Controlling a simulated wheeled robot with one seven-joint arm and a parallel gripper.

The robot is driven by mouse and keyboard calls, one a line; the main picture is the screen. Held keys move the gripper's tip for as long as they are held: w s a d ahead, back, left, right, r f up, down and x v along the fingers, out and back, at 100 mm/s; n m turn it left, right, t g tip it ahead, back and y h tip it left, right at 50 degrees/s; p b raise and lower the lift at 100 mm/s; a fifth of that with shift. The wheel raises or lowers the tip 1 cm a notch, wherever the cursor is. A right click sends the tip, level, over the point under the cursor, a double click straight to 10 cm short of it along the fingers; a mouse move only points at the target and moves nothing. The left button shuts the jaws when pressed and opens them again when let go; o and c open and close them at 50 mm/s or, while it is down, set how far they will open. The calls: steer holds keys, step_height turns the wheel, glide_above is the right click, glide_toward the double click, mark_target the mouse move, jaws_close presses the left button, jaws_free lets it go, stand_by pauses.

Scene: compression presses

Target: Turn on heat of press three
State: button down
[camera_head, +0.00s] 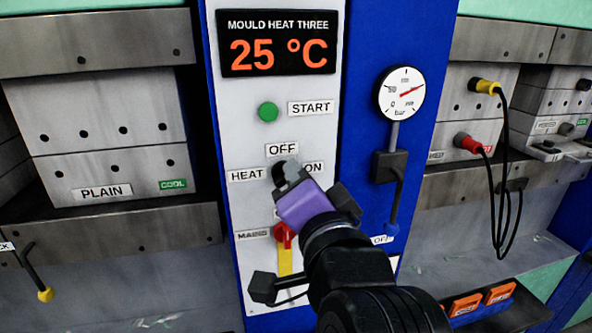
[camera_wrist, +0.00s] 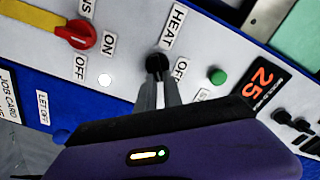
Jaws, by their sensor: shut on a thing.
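The white panel (camera_head: 335,130) of press three carries a display (camera_head: 279,45) reading MOULD HEAT THREE, 25 °C. The black heat knob (camera_head: 279,170) sits beside the HEAT label, below OFF and left of ON. It also shows in the wrist view (camera_wrist: 157,62) between my fingertips. My gripper (camera_head: 288,176) is shut on this knob, reaching up from the lower right. The fingers hide part of the knob, so I cannot tell which way it points.
A green START button (camera_head: 267,112) is above the knob. A red switch (camera_head: 284,235) on yellow is below, close to my wrist. A gauge (camera_head: 400,94) with a lever is right. Black cables (camera_head: 500,190) hang at the far right.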

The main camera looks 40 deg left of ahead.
steer(key=shift+w+d+f+m+p, duration=0.1)
steer(key=shift+f+m+p, duration=0.15)
steer(key=shift+m, duration=0.9)
steer(key=shift+w+f+m+p, duration=0.1)
steer(key=shift+m+p, duration=0.3)
steer(key=shift+m, duration=0.8)
steer(key=shift+d+f+m+p, duration=0.1)
steer(key=shift+f+m+p, duration=0.15)
steer(key=shift+m, duration=0.9)
steer(key=c, duration=1.5)
jaws_free()
steer(key=shift+a, duration=0.1)
steer(key=shift+s, duration=0.1)
steer(key=b+v, duration=0.1)
steer(key=v, duration=0.6)
steer(key=shift+s+d, duration=0.25)
steer(key=shift+d, duration=0.05)
